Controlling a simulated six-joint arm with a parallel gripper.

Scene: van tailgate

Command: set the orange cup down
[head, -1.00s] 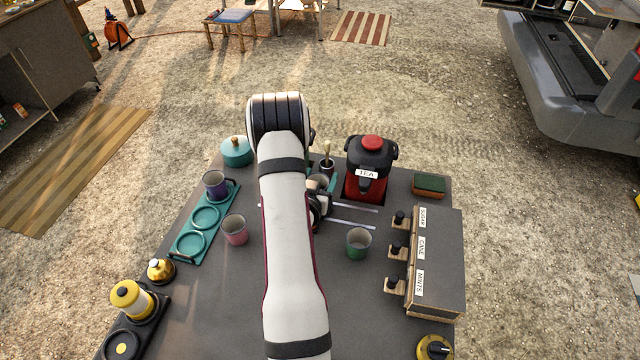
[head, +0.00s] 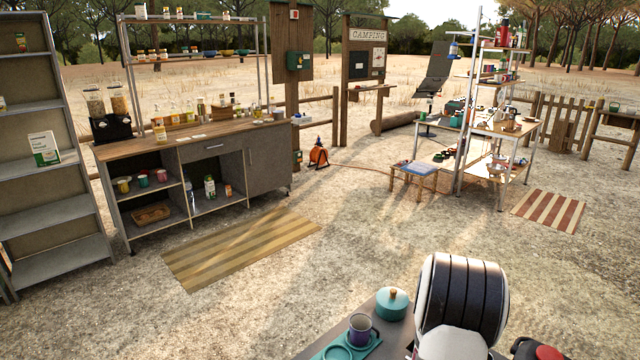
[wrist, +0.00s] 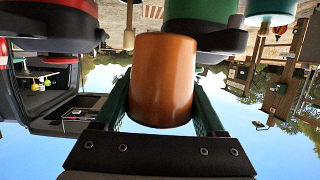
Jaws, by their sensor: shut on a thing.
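The orange cup (wrist: 163,75) is large in the middle of the wrist view, which looks upside down with the sky at the bottom. My gripper (wrist: 162,95) is shut on it, with one dark green finger on each side of the cup. The wrist view does not clearly show whether the cup touches a surface beneath it. In the head view my arm shows only at the lower right, and the gripper and orange cup are out of frame.
The head view shows the grey table's (head: 384,343) far corner with a teal lidded pot (head: 392,305) and a purple cup (head: 360,329) by a teal tray (head: 336,353). A red and black container (wrist: 57,24) and a green object (wrist: 201,24) are close by in the wrist view.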

